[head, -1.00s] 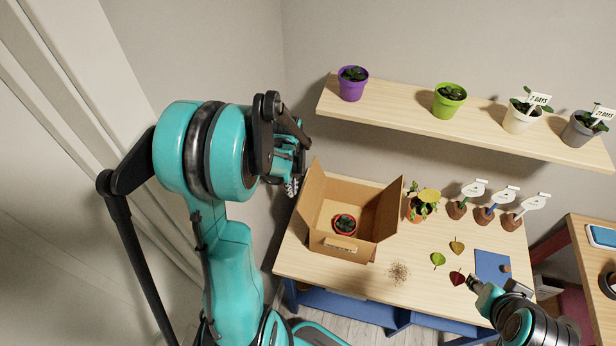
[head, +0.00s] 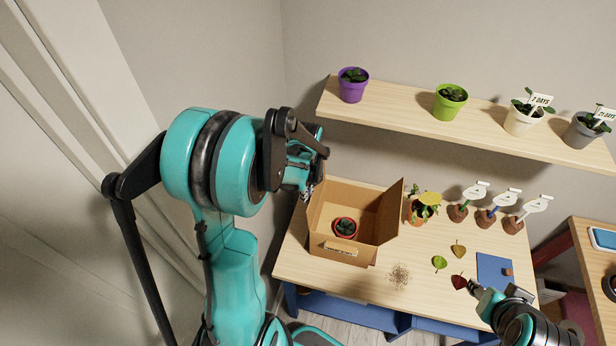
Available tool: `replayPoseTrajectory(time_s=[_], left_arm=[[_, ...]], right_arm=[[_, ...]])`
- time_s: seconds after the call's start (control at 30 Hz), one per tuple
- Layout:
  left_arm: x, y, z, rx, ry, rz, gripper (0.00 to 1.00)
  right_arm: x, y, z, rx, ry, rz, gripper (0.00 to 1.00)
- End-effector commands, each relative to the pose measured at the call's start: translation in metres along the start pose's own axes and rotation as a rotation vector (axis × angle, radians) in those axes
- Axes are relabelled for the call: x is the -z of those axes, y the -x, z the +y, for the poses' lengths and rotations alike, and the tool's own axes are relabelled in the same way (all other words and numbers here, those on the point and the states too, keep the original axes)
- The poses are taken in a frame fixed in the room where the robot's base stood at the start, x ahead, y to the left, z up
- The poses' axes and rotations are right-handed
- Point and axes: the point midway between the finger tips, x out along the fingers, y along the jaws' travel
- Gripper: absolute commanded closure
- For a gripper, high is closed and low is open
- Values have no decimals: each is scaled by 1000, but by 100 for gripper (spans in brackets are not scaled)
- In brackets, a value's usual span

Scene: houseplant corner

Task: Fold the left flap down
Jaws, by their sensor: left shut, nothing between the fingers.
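An open cardboard box (head: 326,243) stands on the wooden table with a small red pot (head: 345,228) holding a plant inside. Its left flap (head: 317,206) stands up steeply, partly hidden near the top by my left gripper. Its right flap (head: 391,212) stands up, tilted outward. My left gripper (head: 308,191) is shut and empty at the upper outer side of the left flap, touching or very close to it. My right gripper (head: 473,287) is low at the right, beside a dark red leaf (head: 459,282); its fingers are too small to judge.
A potted plant with a yellow leaf (head: 417,207) stands just right of the box. A shelf (head: 400,110) with pots hangs above.

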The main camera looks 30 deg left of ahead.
Motion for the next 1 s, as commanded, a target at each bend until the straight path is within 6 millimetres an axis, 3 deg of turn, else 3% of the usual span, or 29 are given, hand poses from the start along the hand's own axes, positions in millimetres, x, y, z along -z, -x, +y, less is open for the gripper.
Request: replayPoseTrajectory(time_s=[1.0], left_arm=[[56, 0, -32, 0, -2, 0, 100]], right_arm=[[-4, -6, 0, 0, 0, 0, 60]])
